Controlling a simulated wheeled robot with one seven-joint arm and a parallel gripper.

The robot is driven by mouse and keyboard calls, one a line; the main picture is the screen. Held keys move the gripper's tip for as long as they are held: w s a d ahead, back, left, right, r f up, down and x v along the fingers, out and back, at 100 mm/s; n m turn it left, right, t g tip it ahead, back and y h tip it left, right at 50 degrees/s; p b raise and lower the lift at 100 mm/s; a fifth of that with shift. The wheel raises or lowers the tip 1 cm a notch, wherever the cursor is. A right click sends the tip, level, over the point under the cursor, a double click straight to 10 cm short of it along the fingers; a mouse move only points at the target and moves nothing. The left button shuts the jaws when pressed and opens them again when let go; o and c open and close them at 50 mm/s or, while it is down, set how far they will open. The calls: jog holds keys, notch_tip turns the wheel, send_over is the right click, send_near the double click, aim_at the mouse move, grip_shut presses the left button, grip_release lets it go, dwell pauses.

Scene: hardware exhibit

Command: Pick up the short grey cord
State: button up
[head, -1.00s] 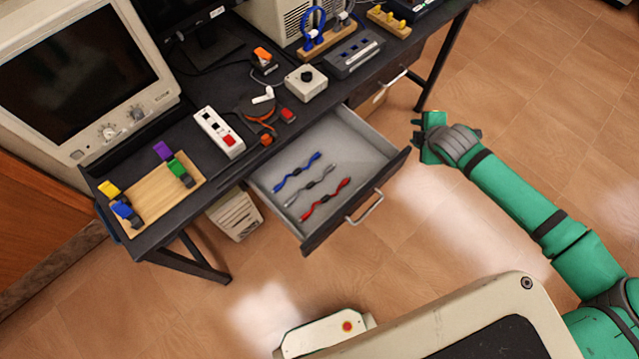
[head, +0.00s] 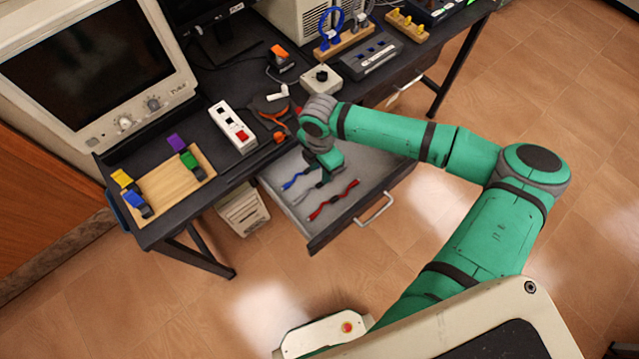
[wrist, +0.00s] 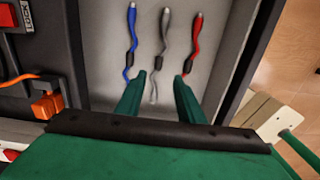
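The short grey cord (wrist: 165,45) lies in the open drawer, between a blue cord (wrist: 131,40) and a red cord (wrist: 193,45). In the head view, part of the grey cord (head: 308,194) shows and the rest is hidden behind my gripper (head: 322,178). In the wrist view, my gripper (wrist: 160,88) is open, with its two fingers apart. The lower end of the grey cord shows between the fingers. The fingers hold nothing. I cannot tell how high they are above the drawer floor.
The drawer (head: 362,215) has raised walls and a front handle (head: 374,209). On the desk above are a power strip (head: 232,127), a wooden board with coloured clips (head: 168,188), a white box with a knob (head: 321,79) and a monitor (head: 95,65).

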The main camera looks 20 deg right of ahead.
aim_at(320, 184)
jog(key=f, duration=0.8)
jog(key=shift+w+d+f, duration=0.1)
jog(key=shift+w+f, duration=0.1)
jog(key=shift+f, duration=0.1)
grip_shut()
